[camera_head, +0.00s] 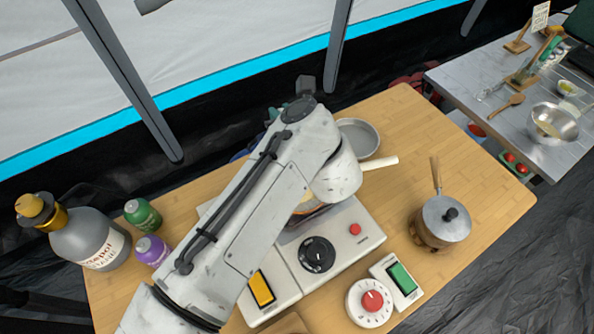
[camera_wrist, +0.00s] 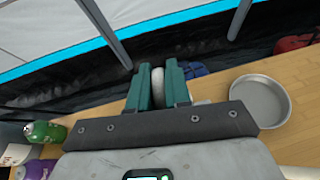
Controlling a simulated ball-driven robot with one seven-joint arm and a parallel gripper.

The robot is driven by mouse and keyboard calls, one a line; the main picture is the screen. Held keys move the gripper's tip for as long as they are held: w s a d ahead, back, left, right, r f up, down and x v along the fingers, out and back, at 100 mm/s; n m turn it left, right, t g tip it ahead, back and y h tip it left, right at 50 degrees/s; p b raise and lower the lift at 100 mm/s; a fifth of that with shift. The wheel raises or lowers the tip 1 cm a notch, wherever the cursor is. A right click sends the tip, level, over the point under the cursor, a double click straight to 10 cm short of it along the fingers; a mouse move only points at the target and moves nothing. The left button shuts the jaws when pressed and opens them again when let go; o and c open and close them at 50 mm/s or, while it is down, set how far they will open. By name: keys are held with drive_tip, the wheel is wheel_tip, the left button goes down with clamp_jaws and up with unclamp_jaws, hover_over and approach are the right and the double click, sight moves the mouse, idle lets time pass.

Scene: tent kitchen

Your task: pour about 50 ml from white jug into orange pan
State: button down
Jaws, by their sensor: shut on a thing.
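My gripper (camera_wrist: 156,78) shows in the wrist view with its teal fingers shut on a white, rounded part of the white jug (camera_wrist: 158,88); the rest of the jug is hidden. In the head view my arm covers the gripper and the jug. The orange pan (camera_head: 318,211) shows there only as a sliver of rim beside my arm, on the stove. A cream handle (camera_head: 379,163) sticks out to the right from behind my arm, seemingly the pan's. I cannot see the pan's inside, the jug's tilt or any liquid.
A round grey tin (camera_head: 358,138) stands behind the stove (camera_head: 345,250). A lidded saucepan (camera_head: 443,220) stands on the right. A large bottle (camera_head: 88,238), a green bottle (camera_head: 142,214) and a purple bottle (camera_head: 152,251) stand left. A dial timer (camera_head: 368,302) is in front.

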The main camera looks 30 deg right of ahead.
drive_tip(key=shift+s+r+t+b, duration=0.35)
drive_tip(key=shift+t+b, duration=0.15)
drive_tip(key=shift+b, duration=0.55)
idle(0.4)
drive_tip(key=shift+r, duration=0.15)
drive_tip(key=shift+w+r+g+p, duration=0.15)
drive_tip(key=shift+w+g+p, duration=0.2)
drive_tip(key=shift+p, duration=0.9)
drive_tip(key=p, duration=0.1)
drive_tip(key=g+p, duration=0.1)
drive_tip(key=p, duration=0.1)
drive_tip(key=shift+w+f+g+p, duration=0.2)
drive_tip(key=shift+w+g+p, duration=0.1)
drive_tip(key=shift+w, duration=0.1)
drive_tip(key=p, duration=0.1)
drive_tip(key=g+p, duration=0.1)
drive_tip(key=p, duration=0.1)
drive_tip(key=shift+w+d+r, duration=0.1)
drive_tip(key=shift+w+r, duration=0.1)
drive_tip(key=shift+w, duration=0.15)
drive_tip(key=shift+w+f+g+p, duration=0.15)
drive_tip(key=shift+g+p, duration=0.3)
drive_tip(key=shift+p, duration=0.6)
drive_tip(key=shift+w+f+g, duration=0.1)
drive_tip(key=shift+f+g, duration=0.15)
drive_tip(key=shift+g, duration=0.05)
drive_tip(key=shift+f, duration=0.3)
